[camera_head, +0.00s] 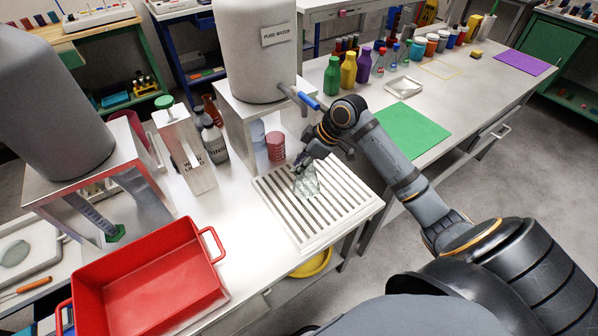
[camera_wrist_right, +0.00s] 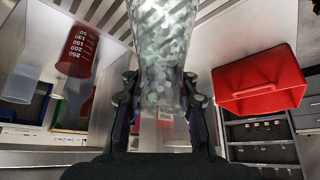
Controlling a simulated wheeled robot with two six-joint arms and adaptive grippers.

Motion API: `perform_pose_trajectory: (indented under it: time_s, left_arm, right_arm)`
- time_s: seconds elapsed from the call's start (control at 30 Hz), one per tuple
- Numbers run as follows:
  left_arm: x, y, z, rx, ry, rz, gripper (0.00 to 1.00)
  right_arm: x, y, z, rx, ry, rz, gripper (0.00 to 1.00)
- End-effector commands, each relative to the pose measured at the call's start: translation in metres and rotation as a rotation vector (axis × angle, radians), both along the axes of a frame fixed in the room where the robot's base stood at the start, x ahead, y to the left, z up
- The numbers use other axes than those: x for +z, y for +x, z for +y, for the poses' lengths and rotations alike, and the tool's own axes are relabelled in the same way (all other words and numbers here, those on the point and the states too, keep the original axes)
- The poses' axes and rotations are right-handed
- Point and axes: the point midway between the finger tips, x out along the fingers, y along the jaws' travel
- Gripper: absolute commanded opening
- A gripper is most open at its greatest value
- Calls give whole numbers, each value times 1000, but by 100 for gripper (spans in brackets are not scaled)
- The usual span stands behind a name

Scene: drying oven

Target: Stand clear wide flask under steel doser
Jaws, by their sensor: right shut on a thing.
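My right gripper (camera_head: 304,160) is shut on the clear wide flask (camera_head: 308,184), which appears upright over the slatted white rack (camera_head: 343,217); I cannot tell whether it touches the slats. In the right wrist view the flask (camera_wrist_right: 160,55) is between the two fingers (camera_wrist_right: 160,105). A steel tank labelled "PURE WATER" (camera_head: 257,60) stands on a metal stand behind the rack, with a blue-handled tap (camera_head: 308,101) above and behind the flask. A second steel tank (camera_head: 50,105) with a green tap handle (camera_head: 116,233) stands at the left. My left gripper is out of view.
A red tray (camera_head: 150,285) lies at the front left of the bench. A green mat (camera_head: 411,129) lies right.

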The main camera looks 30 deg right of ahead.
Motion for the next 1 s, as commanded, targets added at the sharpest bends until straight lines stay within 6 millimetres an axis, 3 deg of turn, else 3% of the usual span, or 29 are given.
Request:
perform_pose_trajectory:
  time_s: [0.3,0.53,0.7,0.73,0.93,1.0]
  left_arm:
    - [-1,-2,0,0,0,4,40]
    - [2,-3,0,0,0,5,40]
    - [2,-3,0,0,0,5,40]
    - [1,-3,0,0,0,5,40]
    - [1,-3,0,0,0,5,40]
    - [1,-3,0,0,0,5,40]
  right_arm:
    - [-11,10,-4,-1,1,-3,0]
    - [-43,11,-5,0,-1,-1,0]
    - [-45,11,-6,0,-2,-4,0]
    - [-45,11,-6,-1,-2,-2,26]
    - [-45,11,-6,-1,-2,-2,53]
    - [-45,11,-6,-1,-2,-2,56]
